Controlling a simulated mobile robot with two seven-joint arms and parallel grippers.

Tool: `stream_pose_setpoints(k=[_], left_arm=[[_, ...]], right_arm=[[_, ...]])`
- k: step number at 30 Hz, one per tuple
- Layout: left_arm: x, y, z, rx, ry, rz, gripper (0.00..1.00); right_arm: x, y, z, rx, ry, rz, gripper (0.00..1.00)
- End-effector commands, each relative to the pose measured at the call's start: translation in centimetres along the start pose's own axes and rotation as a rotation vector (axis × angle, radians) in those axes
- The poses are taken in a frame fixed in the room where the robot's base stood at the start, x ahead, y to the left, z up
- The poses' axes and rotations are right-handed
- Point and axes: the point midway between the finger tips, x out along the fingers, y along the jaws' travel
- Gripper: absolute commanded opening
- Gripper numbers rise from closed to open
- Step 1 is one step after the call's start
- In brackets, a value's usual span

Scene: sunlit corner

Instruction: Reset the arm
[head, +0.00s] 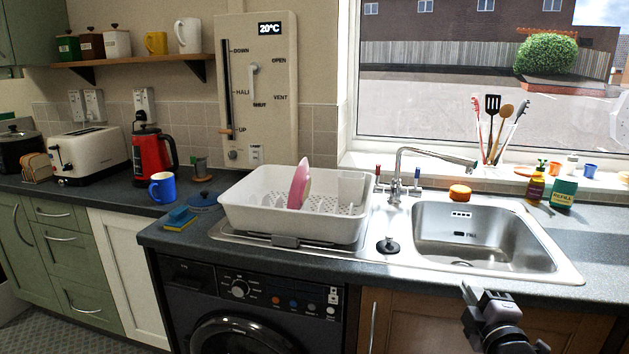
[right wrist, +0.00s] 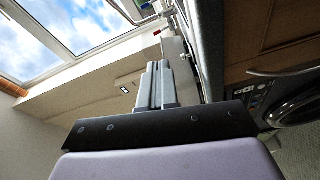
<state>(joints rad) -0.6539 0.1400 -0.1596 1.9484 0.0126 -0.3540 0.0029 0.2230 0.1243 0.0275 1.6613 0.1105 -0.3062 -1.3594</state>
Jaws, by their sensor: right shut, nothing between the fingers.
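My right gripper (head: 478,296) shows at the lower right of the head view, in front of the counter edge below the sink (head: 484,238). Its fingers are together with nothing between them. In the right wrist view the shut fingers (right wrist: 155,88) point along the counter's front edge, with a window at the upper left. My left gripper is in neither view.
A white dish rack (head: 290,220) with a pink plate (head: 299,184) stands left of the sink. A tap (head: 420,165) rises behind the sink. A washing machine (head: 250,310) is under the counter. A blue mug (head: 163,188), red kettle (head: 152,155) and toaster (head: 88,153) stand at left.

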Motion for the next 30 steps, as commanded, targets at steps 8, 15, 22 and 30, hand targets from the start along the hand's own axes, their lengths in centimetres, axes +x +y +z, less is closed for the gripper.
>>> stream_pose_setpoints(k=[8,15,22,30], left_arm=[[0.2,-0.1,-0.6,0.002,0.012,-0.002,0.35],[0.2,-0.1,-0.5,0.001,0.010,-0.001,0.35],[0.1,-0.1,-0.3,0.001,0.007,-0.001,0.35],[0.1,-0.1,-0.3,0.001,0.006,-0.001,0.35]], right_arm=[[-9.5,-12.8,-0.9,0.432,-0.039,-0.257,0.00],[-20.3,-21.2,-2.3,0.854,-0.175,-0.469,0.00],[-28.5,-25.1,-3.6,1.153,-0.332,-0.592,0.00],[-30.7,-25.9,-4.0,1.239,-0.385,-0.618,0.00]])
